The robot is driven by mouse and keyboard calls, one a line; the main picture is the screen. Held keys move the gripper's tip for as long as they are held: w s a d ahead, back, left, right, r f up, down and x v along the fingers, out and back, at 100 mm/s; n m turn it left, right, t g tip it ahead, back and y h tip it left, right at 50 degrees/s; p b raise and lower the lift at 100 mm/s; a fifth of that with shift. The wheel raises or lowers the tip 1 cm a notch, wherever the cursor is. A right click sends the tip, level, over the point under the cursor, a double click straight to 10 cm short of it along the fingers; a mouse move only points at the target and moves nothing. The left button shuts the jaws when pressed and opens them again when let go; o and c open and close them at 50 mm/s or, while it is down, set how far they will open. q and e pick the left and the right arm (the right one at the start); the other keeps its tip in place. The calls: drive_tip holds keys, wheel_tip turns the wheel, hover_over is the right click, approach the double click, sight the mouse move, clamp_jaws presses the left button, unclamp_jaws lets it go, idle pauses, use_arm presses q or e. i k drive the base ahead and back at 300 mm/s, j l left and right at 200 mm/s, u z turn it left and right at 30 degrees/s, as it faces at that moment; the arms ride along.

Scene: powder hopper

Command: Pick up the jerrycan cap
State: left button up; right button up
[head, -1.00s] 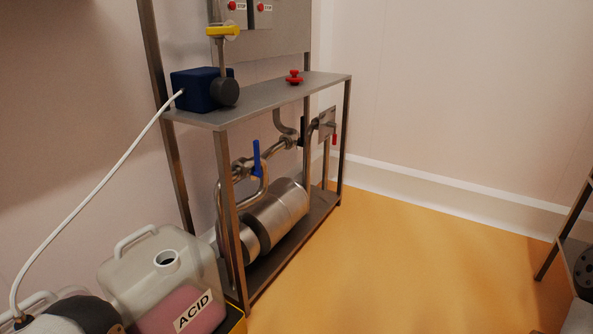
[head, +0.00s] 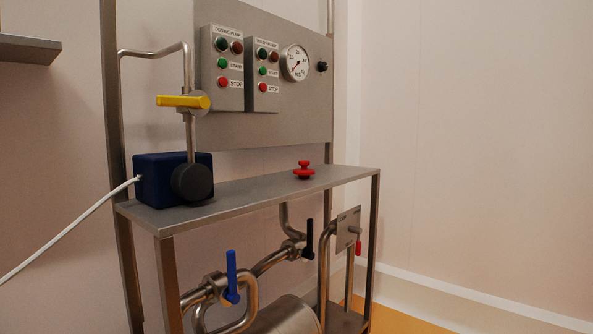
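A small red knobbed piece (head: 304,172) stands on the metal shelf (head: 262,189), right of the middle of the head view. It looks like the jerrycan cap, though I cannot be sure. It is upright, with free shelf around it. The jerrycan itself is out of view now. Neither of my grippers shows in the head view.
A blue pump (head: 152,180) with a white hose sits at the shelf's left end, below a yellow valve handle (head: 183,102). Behind stands a panel (head: 320,110) with buttons and a gauge. Pipes with a blue handle (head: 231,274) and a black handle (head: 309,238) run below.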

sight(303, 172)
drive_tip(key=i+l+u, duration=0.2)
drive_tip(key=i+l, duration=0.2)
drive_tip(key=l, duration=0.2)
drive_tip(key=i+l+u, duration=0.1)
drive_tip(key=l, duration=0.25)
drive_tip(key=i+l+u, duration=0.25)
drive_tip(key=i+l, duration=0.2)
drive_tip(key=l, duration=0.25)
drive_tip(key=i+l+u, duration=0.1)
drive_tip(key=l, duration=0.3)
drive_tip(key=i+l+u, duration=0.1)
drive_tip(key=l, duration=0.25)
drive_tip(key=i+l+u, duration=0.1)
drive_tip(key=l, duration=0.3)
drive_tip(key=i, duration=0.05)
